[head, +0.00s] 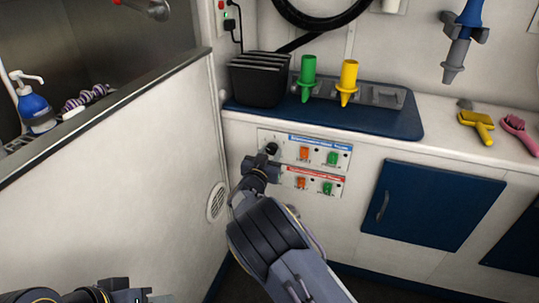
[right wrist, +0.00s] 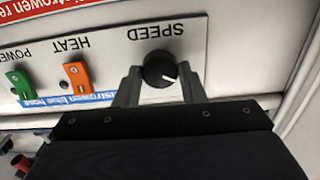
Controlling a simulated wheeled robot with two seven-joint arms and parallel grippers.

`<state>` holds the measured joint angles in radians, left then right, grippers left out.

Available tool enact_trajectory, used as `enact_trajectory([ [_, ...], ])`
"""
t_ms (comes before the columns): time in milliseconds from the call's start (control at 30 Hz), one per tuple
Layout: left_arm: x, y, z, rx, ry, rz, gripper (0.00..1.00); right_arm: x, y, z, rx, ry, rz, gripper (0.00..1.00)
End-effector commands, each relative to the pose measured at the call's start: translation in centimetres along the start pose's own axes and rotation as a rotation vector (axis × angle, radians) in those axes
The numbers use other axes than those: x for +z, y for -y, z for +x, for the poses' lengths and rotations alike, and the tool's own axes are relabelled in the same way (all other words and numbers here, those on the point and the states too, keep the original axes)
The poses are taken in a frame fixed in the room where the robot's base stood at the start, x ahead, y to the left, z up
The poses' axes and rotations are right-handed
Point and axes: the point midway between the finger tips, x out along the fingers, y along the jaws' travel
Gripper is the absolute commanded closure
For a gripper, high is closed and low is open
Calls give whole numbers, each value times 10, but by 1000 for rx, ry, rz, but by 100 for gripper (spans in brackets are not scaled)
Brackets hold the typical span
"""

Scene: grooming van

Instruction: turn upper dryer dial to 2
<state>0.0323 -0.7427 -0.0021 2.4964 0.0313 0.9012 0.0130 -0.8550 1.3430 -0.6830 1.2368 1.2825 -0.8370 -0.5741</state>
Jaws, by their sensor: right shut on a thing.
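The upper dryer dial (right wrist: 160,70) is a round black knob with a white pointer mark, beside the upside-down word SPEED in the right wrist view. Its pointer is toward the lower right of that view. In the head view the dial (head: 271,148) shows at the left of the upper, blue-labelled panel (head: 320,141). My right gripper (right wrist: 160,88) is shut on the dial, one finger on each side. In the head view the right gripper (head: 263,160) partly covers the panel's left end. The scale numbers are not readable. My left gripper (head: 128,292) is partly cut off at the bottom edge.
The upper panel has an orange heat switch (head: 304,153) and a green power switch (head: 332,157). A red-labelled panel (head: 315,172) sits just below. A blue cabinet door (head: 430,205) is to the right; a white partition (head: 130,170) stands close on the left.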

Motion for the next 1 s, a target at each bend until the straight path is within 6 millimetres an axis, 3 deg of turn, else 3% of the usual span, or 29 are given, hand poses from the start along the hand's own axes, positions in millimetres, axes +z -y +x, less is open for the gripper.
enact_trajectory([
  [267,8,7,15,0,0,0,64,4,-1,0,2,2,164,86],
  [1000,32,28,62,0,0,0,64,4,0,0,1,2,819,86],
])
